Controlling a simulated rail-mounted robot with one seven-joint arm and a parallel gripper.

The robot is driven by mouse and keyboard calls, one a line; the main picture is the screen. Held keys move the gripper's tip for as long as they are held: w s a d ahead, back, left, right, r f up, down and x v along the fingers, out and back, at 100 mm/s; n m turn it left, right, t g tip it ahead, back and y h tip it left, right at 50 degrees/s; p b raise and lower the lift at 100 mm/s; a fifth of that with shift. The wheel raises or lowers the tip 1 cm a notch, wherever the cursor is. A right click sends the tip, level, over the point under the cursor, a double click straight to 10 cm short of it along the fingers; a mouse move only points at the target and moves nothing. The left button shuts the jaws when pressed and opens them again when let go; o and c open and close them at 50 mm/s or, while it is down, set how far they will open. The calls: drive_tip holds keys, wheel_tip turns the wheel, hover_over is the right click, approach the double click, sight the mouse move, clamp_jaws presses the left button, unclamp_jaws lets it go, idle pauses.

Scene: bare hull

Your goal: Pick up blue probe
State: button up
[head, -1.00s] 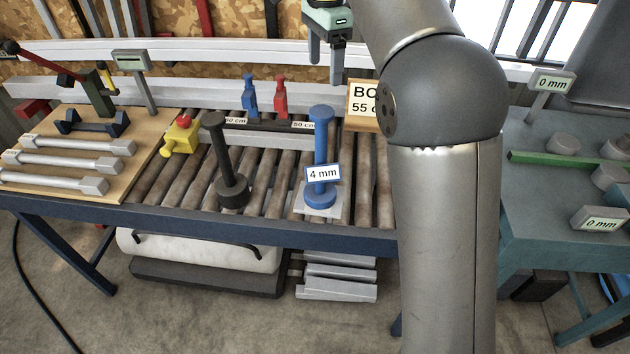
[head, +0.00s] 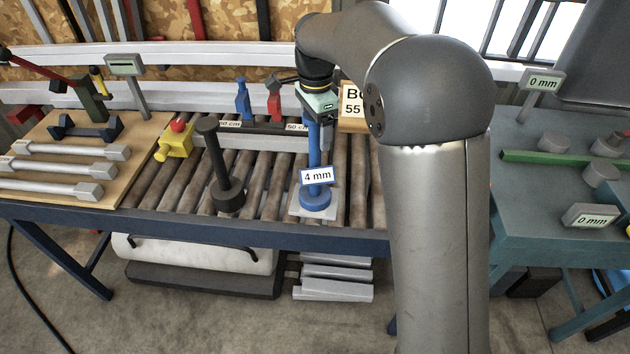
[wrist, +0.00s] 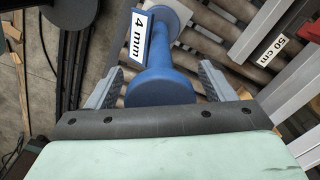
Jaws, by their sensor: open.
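The blue probe (head: 315,160) stands upright on a pale plate (head: 296,212) on the roller table, with a "4 mm" label on its front. My gripper (head: 316,118) is at the probe's top end, pointing down. In the wrist view the blue probe (wrist: 162,88) lies between the two grey fingers of my gripper (wrist: 158,88), one on each side. The fingers are apart, and a gap shows at least on the left side. Contact on the right side is hard to judge.
A dark grey probe (head: 223,170) of like shape stands to the left. Small blue (head: 243,98) and red (head: 274,100) clamps stand on a rail behind. A yellow block (head: 176,143) with a red knob is farther left.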

drive_tip(key=shift+f, duration=0.3)
clamp_jaws()
drive_tip(key=shift+r, duration=0.1)
